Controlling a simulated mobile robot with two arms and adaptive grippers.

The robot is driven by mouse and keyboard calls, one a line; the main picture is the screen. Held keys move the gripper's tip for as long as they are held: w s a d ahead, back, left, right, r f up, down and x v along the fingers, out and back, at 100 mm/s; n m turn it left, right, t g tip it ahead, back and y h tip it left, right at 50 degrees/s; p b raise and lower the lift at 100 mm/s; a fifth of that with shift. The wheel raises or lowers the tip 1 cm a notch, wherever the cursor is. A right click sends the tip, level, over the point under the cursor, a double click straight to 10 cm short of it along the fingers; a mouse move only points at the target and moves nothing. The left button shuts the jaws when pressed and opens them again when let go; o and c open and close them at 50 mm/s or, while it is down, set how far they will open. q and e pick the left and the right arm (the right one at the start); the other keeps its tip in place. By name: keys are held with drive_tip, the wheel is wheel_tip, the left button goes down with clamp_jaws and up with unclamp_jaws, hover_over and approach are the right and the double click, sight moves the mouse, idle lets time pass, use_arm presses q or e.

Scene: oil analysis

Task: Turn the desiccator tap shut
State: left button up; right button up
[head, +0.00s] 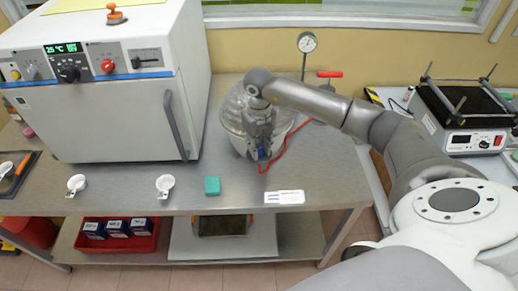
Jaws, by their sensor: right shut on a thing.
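The glass desiccator (236,107) stands on the steel bench right of the white oven, partly hidden behind my right arm. My right gripper (261,150) points down at the desiccator's front side. Its jaws are shut on the desiccator tap, of which only a small blue part (262,154) shows between the fingers. The tap's exact angle is hidden. A red hose (289,143) runs from beside the tap up to the right. My left gripper is out of view.
A pressure gauge (307,42) and a red-handled valve (329,74) stand behind. The white oven (110,110) is close on the left. A teal block (212,186), a white card (284,197) and white cups (165,183) lie along the front edge.

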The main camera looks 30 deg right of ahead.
sight(259, 149)
drive_tip(key=n+b, duration=0.4)
drive_tip(key=n, duration=0.1)
drive_tip(key=shift+f+b, duration=0.15)
drive_tip(key=shift+b, duration=0.25)
drive_tip(key=shift+r+n+b, duration=0.2)
drive_tip(key=shift+n+b, duration=1.25)
drive_tip(key=shift+n, duration=0.85)
drive_tip(key=o, duration=1.1)
drive_tip(key=shift+r, duration=0.15)
wheel_tip(259, 149, up, 8)
drive_tip(key=shift+f, duration=0.1)
